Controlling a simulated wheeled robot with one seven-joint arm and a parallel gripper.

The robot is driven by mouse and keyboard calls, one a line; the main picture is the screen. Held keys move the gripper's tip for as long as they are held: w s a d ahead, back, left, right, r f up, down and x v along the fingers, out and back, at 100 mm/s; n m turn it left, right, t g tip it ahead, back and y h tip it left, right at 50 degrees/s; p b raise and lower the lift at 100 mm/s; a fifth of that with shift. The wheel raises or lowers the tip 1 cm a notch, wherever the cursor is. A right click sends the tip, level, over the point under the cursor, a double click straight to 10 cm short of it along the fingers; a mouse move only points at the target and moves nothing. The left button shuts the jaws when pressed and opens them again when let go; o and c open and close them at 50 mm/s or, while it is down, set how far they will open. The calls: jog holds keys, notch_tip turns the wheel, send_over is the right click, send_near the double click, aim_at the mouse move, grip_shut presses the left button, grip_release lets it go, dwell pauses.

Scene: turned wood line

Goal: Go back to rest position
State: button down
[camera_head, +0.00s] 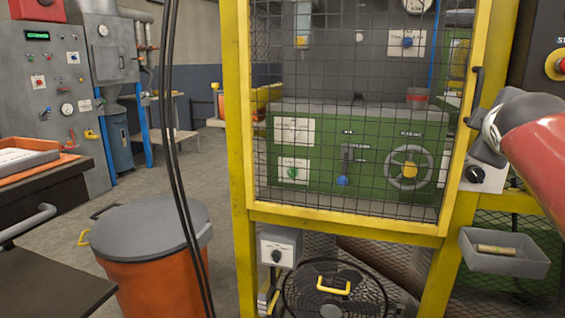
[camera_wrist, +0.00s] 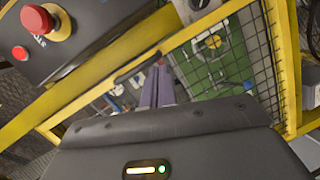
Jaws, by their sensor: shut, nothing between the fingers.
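My gripper (camera_wrist: 157,72) shows in the wrist view as two purple-grey fingers, side by side and shut with nothing between them. They stand out in front of the yellow-framed mesh door (camera_wrist: 274,65) of a machine cage. Whether they touch anything is not clear. In the head view, my red and dark grey arm reaches in from the right edge, beside the cage's right post. My fingers cannot be made out there. The mesh door (camera_head: 345,214) looks closed in front of a green machine (camera_head: 330,178) with a handwheel.
A dark panel with a red emergency button (camera_wrist: 37,19) is close to my wrist. A grey tray (camera_head: 505,262) holding a small wooden piece sits low right. An orange bin (camera_head: 150,275) with a grey lid and a dark bench (camera_head: 45,265) stand left. Open floor lies behind them.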

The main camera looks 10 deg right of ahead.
jog(key=s+a+f+m+g+y, duration=0.2)
jog(key=s+a+f, duration=0.3)
jog(key=a+f, duration=0.3)
jog(key=s+a+f+m+g+y, duration=0.3)
jog(key=a+f, duration=0.6)
jog(key=f, duration=0.4)
jog(key=s+a+f+m+g+y, duration=0.2)
jog(key=s+a+f+m+y, duration=0.1)
jog(key=s+a+f, duration=0.4)
notch_tip(320, 180, down, 5)
jog(key=shift+s+a+r+y, duration=0.2)
jog(key=shift+s+a+y, duration=0.15)
jog(key=shift+a, duration=0.65)
